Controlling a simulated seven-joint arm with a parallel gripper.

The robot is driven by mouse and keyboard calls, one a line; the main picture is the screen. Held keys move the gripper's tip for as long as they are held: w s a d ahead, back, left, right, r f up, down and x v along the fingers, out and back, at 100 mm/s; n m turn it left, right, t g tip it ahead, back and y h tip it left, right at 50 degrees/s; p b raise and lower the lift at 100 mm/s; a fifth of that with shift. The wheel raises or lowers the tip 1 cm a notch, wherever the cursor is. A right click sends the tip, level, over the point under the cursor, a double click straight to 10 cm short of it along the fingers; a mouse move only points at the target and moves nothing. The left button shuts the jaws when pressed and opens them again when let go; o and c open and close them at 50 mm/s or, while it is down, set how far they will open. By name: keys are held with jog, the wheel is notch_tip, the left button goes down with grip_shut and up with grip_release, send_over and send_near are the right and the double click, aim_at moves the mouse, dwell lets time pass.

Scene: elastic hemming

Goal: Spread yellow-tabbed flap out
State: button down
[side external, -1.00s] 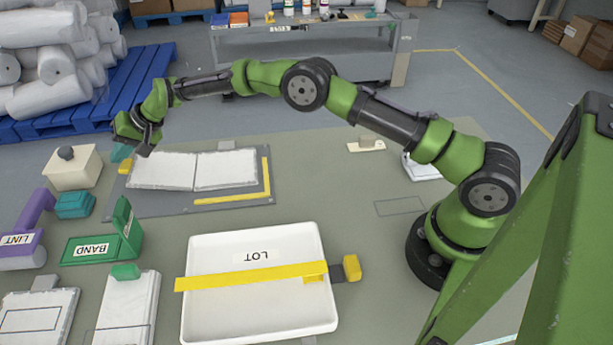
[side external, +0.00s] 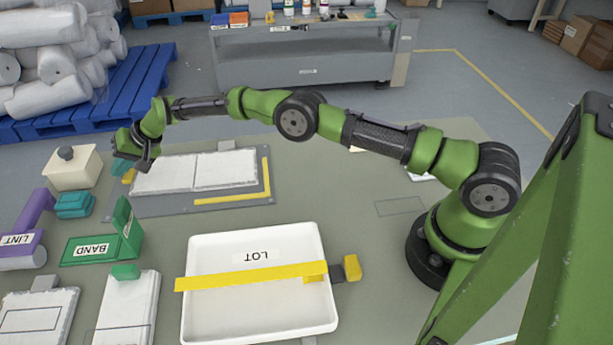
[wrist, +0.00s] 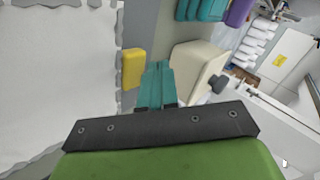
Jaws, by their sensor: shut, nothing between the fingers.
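The white cloth (side external: 226,170) lies flat on the grey board as two panels side by side with a seam between them. Its left panel (side external: 160,173) has a yellow tab (side external: 129,176) at the outer left edge, which also shows in the wrist view (wrist: 133,69) beside the white fabric (wrist: 60,80). My gripper (side external: 121,166) is at that left edge, close to the tab and partly in front of it. In the wrist view its teal fingers (wrist: 157,83) are together and empty, just right of the tab. Whether they touch it I cannot tell.
A yellow L-shaped marker (side external: 266,180) edges the board (side external: 200,207). A cream box with a dark knob (side external: 72,168) stands close left of my gripper. Teal blocks (side external: 75,204), a green BAND holder (side external: 90,249) and a white LOT tray (side external: 255,240) are nearer the camera.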

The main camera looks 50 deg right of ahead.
dwell(0.5)
jog(key=shift+s+d+r, duration=0.1)
jog(key=shift+d+r, duration=0.2)
jog(key=shift+r, duration=0.1)
jog(key=shift+v, duration=2.5)
jog(key=shift+s, duration=0.15)
